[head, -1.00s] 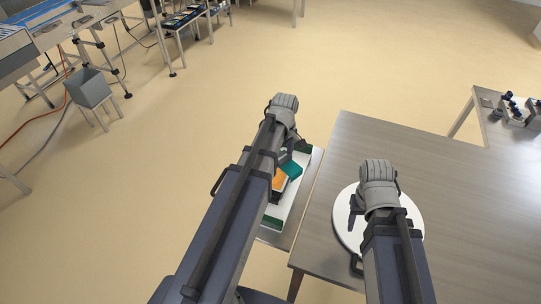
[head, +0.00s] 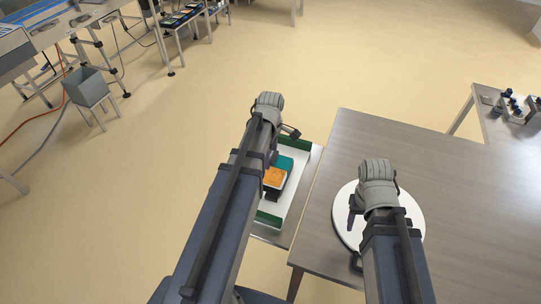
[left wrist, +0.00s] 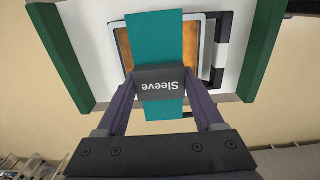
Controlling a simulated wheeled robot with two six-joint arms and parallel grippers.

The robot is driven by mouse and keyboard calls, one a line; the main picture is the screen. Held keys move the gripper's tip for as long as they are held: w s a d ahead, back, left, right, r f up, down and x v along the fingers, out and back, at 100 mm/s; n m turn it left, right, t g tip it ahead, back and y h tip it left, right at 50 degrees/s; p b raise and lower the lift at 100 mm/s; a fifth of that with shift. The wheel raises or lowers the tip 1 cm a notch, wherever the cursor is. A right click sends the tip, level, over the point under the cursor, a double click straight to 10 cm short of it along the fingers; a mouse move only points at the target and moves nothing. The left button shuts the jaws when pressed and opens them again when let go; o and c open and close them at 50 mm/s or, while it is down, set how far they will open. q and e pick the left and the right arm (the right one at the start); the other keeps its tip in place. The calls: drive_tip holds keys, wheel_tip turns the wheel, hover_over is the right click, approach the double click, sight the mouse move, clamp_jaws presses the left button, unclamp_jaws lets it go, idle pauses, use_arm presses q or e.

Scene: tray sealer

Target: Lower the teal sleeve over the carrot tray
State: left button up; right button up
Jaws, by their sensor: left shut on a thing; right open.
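My left gripper (left wrist: 160,88) is shut on the dark block marked "Sleeve" on the teal sleeve (left wrist: 155,40). In the left wrist view the sleeve lies across the middle of the carrot tray (left wrist: 205,45), with orange showing on both sides. In the head view the teal sleeve (head: 286,164) shows at the far end of the orange carrot tray (head: 274,178), partly hidden by my left arm. I cannot tell whether the sleeve touches the tray or hangs above it. My right gripper (head: 353,216) is open and empty over a white round plate (head: 345,234).
The carrot tray is on a white board (head: 302,178) with green end walls (head: 268,219), beside the grey table (head: 450,200). A black-and-white strip (left wrist: 221,40) lies next to the tray. The table's right side is clear.

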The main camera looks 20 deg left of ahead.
sight(270, 170)
use_arm(q)
drive_tip(key=shift+f+b, duration=2.45)
drive_tip(key=shift+f, duration=0.2)
use_arm(e)
drive_tip(key=shift+f, duration=2.75)
use_arm(q)
drive_tip(key=o, duration=1.3)
drive_tip(key=shift+c, duration=1.1)
wheel_tip(270, 170, up, 7)
drive_tip(key=p, duration=0.7)
use_arm(e)
wheel_tip(270, 170, up, 7)
